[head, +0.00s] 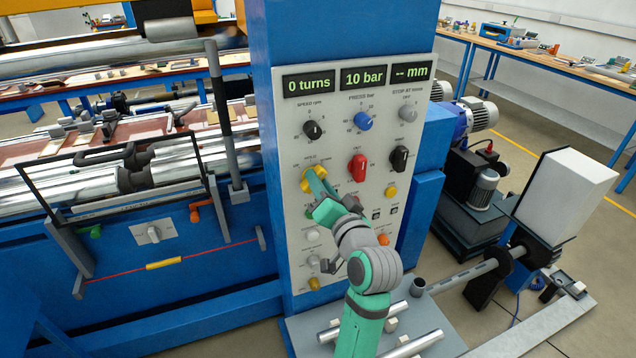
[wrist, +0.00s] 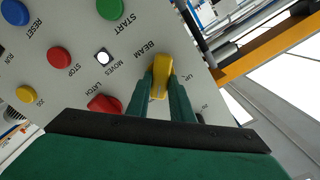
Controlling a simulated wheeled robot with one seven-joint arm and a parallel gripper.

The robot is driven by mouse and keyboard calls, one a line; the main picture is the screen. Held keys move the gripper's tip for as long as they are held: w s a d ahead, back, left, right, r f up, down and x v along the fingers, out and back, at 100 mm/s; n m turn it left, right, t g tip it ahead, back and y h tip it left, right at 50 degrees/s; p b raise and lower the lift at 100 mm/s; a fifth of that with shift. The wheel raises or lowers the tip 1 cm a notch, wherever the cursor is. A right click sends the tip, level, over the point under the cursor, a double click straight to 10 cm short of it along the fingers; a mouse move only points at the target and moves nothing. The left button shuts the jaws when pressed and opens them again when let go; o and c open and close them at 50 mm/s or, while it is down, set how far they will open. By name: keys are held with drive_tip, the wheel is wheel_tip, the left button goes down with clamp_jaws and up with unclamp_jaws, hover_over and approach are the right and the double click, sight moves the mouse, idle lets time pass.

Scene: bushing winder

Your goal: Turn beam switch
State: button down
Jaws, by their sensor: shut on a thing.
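The beam switch is a yellow knob (head: 307,181) on the pale control panel (head: 292,245), at the left of the panel's middle rows. In the wrist view the yellow knob (wrist: 161,76) sits beside the printed word BEAM. My gripper (head: 319,188) reaches the panel from below right. Its green fingers (wrist: 161,92) are closed on both sides of the knob's grip. The knob's lower part is partly hidden by the fingers.
A red knob (head: 357,166) and a black knob (head: 399,159) are to the right. Speed (head: 313,130) and blue pressure (head: 363,121) knobs are above. In the wrist view, a red latch knob (wrist: 104,104) is close beside my left finger. Displays read 0 turns and 10 bar.

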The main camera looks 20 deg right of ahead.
idle(0.6)
drive_tip(key=c, duration=1.6)
unclamp_jaws()
drive_tip(key=shift+o, duration=0.2)
drive_tip(key=s, duration=1)
drive_tip(key=shift+s+d, duration=0.15)
drive_tip(key=shift+s, duration=0.2)
drive_tip(key=shift+d, duration=0.1)
drive_tip(key=shift+f, duration=0.1)
